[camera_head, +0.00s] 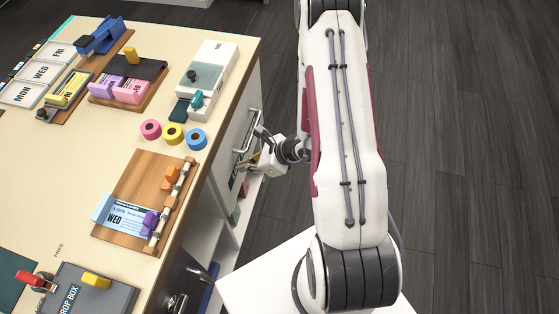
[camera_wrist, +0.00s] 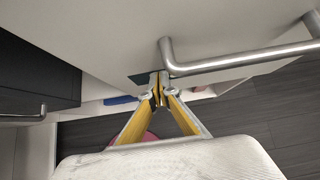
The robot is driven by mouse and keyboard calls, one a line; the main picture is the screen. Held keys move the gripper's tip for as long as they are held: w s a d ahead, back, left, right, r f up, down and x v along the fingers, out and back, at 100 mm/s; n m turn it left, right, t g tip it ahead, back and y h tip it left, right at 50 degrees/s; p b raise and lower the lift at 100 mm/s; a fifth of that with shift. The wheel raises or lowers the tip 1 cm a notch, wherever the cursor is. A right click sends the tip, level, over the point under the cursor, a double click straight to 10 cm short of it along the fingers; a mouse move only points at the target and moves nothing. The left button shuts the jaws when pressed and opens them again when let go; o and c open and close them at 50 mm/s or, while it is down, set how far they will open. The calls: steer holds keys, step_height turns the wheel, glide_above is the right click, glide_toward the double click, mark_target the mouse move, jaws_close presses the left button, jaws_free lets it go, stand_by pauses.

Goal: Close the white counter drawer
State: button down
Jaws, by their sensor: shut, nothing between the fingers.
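The white drawer front (camera_head: 232,138) is on the right side of the counter, and it fills the upper part of the wrist view (camera_wrist: 105,32). Its metal bar handle (camera_head: 246,132) shows in the wrist view (camera_wrist: 240,61) too, running to the right. How far the drawer stands out is hard to tell. My gripper (camera_head: 247,164) is beside the front, near one end of the handle. In the wrist view my gripper (camera_wrist: 160,88) has its yellow fingers together and empty, just by the handle's left end. I cannot tell whether the tips touch the drawer.
The counter top (camera_head: 85,155) holds tape rolls (camera_head: 172,134), a wooden label board (camera_head: 135,190) and several trays. Open shelves lie below the drawer. A dark drawer with a handle (camera_wrist: 25,117) is at the left in the wrist view. The dark floor (camera_head: 480,150) at right is clear.

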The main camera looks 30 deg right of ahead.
steer(key=s+d+f+v, duration=0.1)
steer(key=v, duration=1.1)
steer(key=shift+f, duration=0.2)
stand_by(0.6)
